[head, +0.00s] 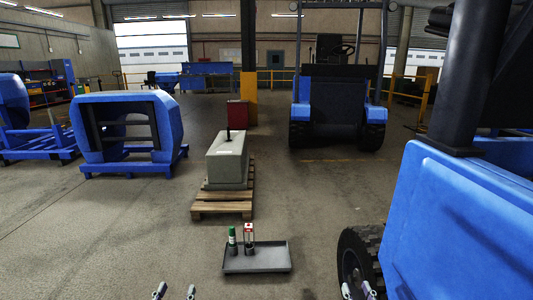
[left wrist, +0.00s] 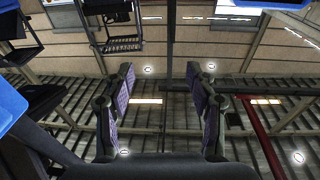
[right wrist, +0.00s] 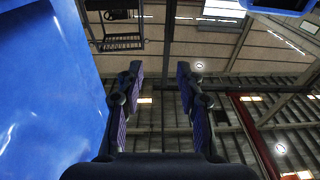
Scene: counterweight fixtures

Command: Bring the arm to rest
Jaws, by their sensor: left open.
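My left gripper (head: 175,291) shows only its two fingertips at the bottom edge of the head view, left of the grey tray. In the left wrist view the left gripper (left wrist: 160,80) has its fingers spread with nothing between them. My right gripper (head: 357,290) shows its fingertips at the bottom edge, right of the tray and in front of a blue machine's wheel. In the right wrist view the right gripper (right wrist: 160,78) has its fingers apart and empty. Both wrist views look up at the roof. The rest of both arms is hidden in the head view.
A grey tray (head: 256,267) on the floor holds a green-capped bottle (head: 232,241) and a red-and-white item (head: 249,233). Behind it a grey block (head: 227,165) sits on a wooden pallet (head: 222,206). A blue machine (head: 450,230) stands close on the right.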

